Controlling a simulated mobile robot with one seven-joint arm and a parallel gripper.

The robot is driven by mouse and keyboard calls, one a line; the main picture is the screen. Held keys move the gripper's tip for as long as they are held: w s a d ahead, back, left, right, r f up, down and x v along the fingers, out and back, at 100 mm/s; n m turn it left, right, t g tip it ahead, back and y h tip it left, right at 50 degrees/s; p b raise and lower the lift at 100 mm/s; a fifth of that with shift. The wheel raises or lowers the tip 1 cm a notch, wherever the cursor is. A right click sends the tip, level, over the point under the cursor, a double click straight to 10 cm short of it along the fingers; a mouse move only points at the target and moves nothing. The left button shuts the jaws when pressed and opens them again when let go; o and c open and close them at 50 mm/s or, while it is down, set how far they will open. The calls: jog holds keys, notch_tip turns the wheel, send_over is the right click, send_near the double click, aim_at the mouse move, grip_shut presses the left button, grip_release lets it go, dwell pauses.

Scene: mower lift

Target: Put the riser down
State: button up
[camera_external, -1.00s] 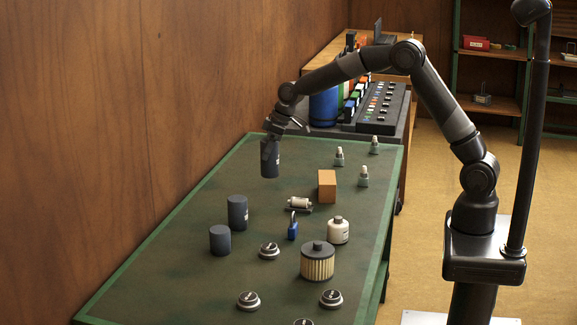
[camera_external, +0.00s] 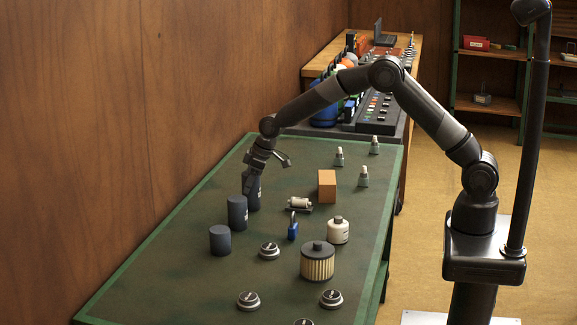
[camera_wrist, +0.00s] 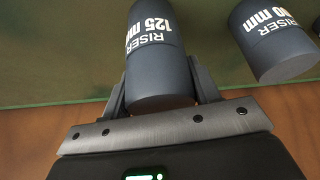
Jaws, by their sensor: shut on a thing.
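The riser (camera_external: 254,195) is a dark grey cylinder near the left side of the green-edged table. My gripper (camera_external: 251,177) is shut on it from above. In the wrist view the held riser (camera_wrist: 158,65) reads "RISER 125 mm" between the two fingers of my gripper (camera_wrist: 163,85). In the external view its lower end is just behind another dark riser (camera_external: 237,212); I cannot tell whether it touches the table. That neighbouring riser also shows in the wrist view (camera_wrist: 275,45), apart from the held one, its label partly cut off and ending in "0 mm".
A shorter dark cylinder (camera_external: 220,240) stands in front of the risers. A small roller part (camera_external: 299,203), a blue padlock-like piece (camera_external: 292,228), an orange-brown block (camera_external: 327,186) and a ribbed filter (camera_external: 317,262) stand to the right. The wooden wall (camera_external: 150,120) is close on the left.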

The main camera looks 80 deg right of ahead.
jog(key=o, duration=1.3)
jog(key=shift+f, duration=0.1)
jog(key=shift+c, duration=0.2)
jog(key=v, duration=1.2)
jog(key=s+a+r+m, duration=0.1)
jog(key=s+r, duration=0.6)
jog(key=s, duration=0.4)
jog(key=s+r, duration=0.7)
jog(key=s, duration=0.3)
jog(key=s+f+m+t+h, duration=0.1)
jog(key=s+f, duration=0.1)
jog(key=s, duration=2.3)
jog(key=shift+f+m, duration=0.3)
jog(key=shift+f, duration=0.05)
